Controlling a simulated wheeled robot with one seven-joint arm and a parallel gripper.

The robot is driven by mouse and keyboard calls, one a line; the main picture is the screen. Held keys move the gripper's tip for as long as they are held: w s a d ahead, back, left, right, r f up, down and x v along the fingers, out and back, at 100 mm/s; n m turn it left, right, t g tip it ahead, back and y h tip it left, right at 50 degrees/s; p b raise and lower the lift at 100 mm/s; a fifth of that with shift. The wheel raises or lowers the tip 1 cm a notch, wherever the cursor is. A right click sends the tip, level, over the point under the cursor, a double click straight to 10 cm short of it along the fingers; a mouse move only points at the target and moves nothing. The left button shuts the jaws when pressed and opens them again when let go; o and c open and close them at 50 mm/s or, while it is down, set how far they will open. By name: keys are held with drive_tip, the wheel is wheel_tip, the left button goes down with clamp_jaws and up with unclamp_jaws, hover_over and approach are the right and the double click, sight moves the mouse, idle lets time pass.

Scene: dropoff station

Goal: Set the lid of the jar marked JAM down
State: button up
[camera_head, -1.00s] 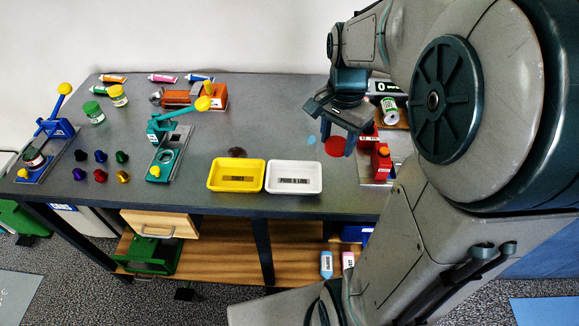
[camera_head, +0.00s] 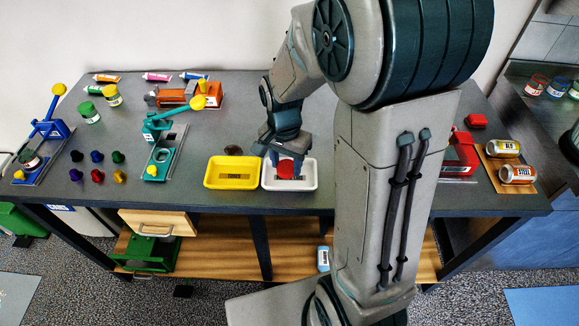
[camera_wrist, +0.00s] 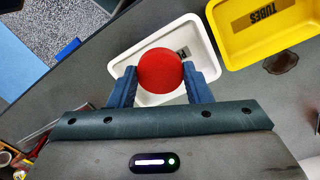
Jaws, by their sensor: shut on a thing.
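My gripper (camera_head: 287,158) is shut on a round red lid (camera_wrist: 160,71) and holds it by its sides. In the wrist view the lid lies between the two blue fingers, over the white tray (camera_wrist: 118,70). In the head view the red lid (camera_head: 286,168) shows below the gripper, over the same white tray (camera_head: 304,185). I cannot tell exactly how high the lid is above the tray floor. The white tray's label is mostly covered by the lid.
A yellow tray (camera_head: 231,185) stands just left of the white one; its label reads TUBES in the wrist view (camera_wrist: 275,32). A dark brown round spot (camera_head: 233,150) lies behind it. Several coloured pods (camera_head: 97,167) and a teal press (camera_head: 162,150) are further left. Cans (camera_head: 517,174) lie at the right.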

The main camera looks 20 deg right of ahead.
sight(289, 169)
drive_tip(key=shift+w+d+f, duration=0.7)
drive_tip(key=shift+w, duration=0.25)
drive_tip(key=shift+f+p, duration=0.3)
drive_tip(key=shift+f, duration=1.7)
drive_tip(key=shift+f, duration=0.25)
drive_tip(key=o, duration=0.9)
drive_tip(key=shift+r, duration=0.1)
drive_tip(key=shift+o, duration=0.2)
drive_tip(key=shift+r, duration=0.1)
